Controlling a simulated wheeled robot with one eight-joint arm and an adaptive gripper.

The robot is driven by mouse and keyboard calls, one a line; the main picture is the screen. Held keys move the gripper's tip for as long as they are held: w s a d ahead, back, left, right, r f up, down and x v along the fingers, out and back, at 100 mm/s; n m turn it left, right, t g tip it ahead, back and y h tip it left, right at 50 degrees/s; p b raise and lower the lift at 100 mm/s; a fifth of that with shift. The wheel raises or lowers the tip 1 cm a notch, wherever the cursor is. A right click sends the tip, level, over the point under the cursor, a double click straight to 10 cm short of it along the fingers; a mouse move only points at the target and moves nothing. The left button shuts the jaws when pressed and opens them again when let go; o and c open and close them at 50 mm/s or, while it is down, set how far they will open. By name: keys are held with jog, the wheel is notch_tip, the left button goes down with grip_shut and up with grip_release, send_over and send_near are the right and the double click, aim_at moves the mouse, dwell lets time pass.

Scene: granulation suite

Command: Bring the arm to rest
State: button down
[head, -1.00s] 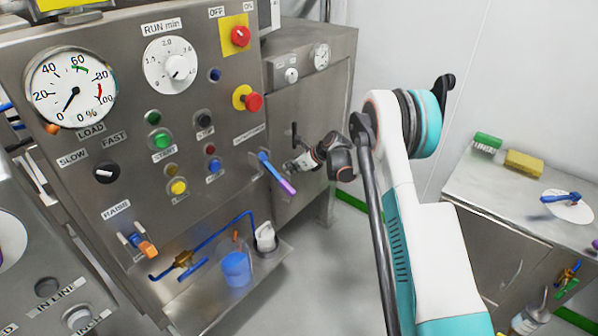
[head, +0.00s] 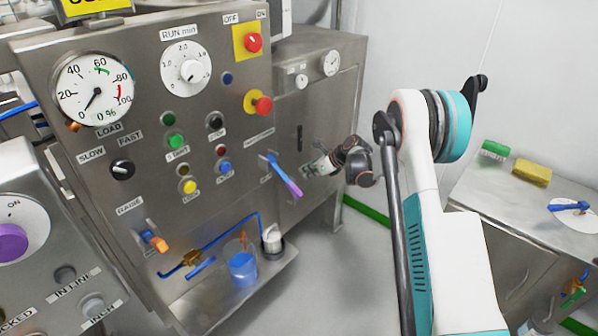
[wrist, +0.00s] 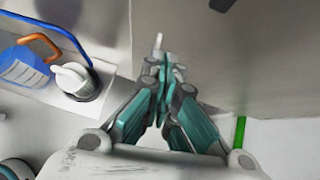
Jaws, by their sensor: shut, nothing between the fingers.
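My arm reaches up and across the right half of the head view, with its forearm pointing left toward the steel control cabinet (head: 130,165). My gripper (head: 318,167) is small in the head view, partly hidden by my wrist, just right of the blue and purple lever (head: 283,176). In the wrist view my gripper (wrist: 164,72) shows teal fingers closed together, with nothing between them. It appears apart from the steel surfaces around it.
A ledge (head: 215,300) holds a container of blue liquid (head: 243,268) and a white-topped item (head: 272,240). A steel side table (head: 490,205) at right carries a green block (head: 495,149) and a yellow block (head: 532,173). Grey floor is clear between cabinet and table.

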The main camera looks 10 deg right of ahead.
jog(key=s+a+r+n+h+p, duration=0.25)
jog(key=s+r+n, duration=1.05)
jog(key=s+r, duration=1.25)
jog(key=s+n+h, duration=0.4)
jog(key=s+n, duration=1)
jog(key=s, duration=1)
jog(key=shift+s+d+r+b, duration=0.15)
jog(key=shift+d+r+b, duration=0.2)
jog(key=shift+d+r, duration=0.05)
